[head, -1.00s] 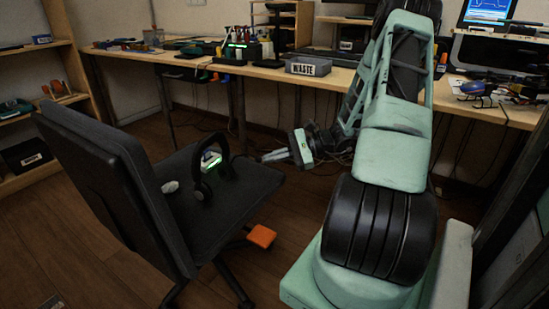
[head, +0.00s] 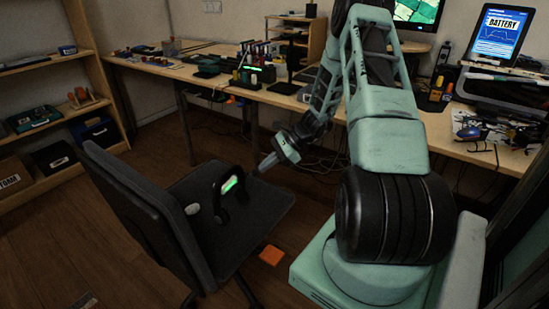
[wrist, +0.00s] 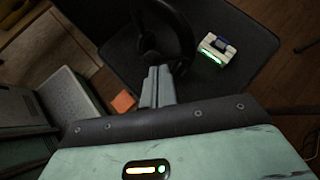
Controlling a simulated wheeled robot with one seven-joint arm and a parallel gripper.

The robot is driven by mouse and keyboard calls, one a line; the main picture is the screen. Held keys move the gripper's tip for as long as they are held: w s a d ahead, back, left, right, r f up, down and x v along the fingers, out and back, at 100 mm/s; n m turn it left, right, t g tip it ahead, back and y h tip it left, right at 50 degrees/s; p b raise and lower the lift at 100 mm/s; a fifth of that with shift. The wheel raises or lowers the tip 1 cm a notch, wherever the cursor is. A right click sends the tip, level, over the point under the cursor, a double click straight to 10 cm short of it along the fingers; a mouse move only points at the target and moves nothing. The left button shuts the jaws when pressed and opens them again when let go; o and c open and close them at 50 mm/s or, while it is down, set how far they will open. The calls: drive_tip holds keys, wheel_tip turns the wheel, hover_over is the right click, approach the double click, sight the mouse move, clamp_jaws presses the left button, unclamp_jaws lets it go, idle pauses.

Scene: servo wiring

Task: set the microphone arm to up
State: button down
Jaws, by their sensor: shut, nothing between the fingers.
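A black headset (head: 222,200) stands on the dark seat of the office chair, its band arching up. In the wrist view the headset (wrist: 188,40) lies just beyond my fingertips, at the top centre. I cannot make out its microphone arm in either view. My gripper (head: 264,166) is shut and empty, pointing left and down over the seat's far edge, a short way right of the headset. In the wrist view the closed fingers (wrist: 158,72) overlap the headset's near part; I cannot tell whether they touch it.
The chair (head: 140,205) has a tall backrest on the left. A white device with a green light (wrist: 215,48) and a small pale object (head: 192,209) lie on the seat. An orange block (head: 271,256) is low beside the chair. A cluttered workbench (head: 290,98) runs behind.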

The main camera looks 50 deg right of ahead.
drive_tip(key=w+a+r+m+g+h+p, duration=0.1)
drive_tip(key=w+r+g+p, duration=0.1)
drive_tip(key=w+p, duration=0.5)
drive_tip(key=shift+w+a+r+g, duration=0.2)
drive_tip(key=shift+w+r+g, duration=0.05)
drive_tip(key=shift+w+g, duration=0.5)
drive_tip(key=shift+s, duration=0.1)
drive_tip(key=shift+r+p, duration=0.1)
drive_tip(key=shift+p, duration=0.2)
drive_tip(key=p+v, duration=0.2)
drive_tip(key=v, duration=1.2)
drive_tip(key=shift+d+f, duration=0.25)
drive_tip(key=shift+d, duration=0.15)
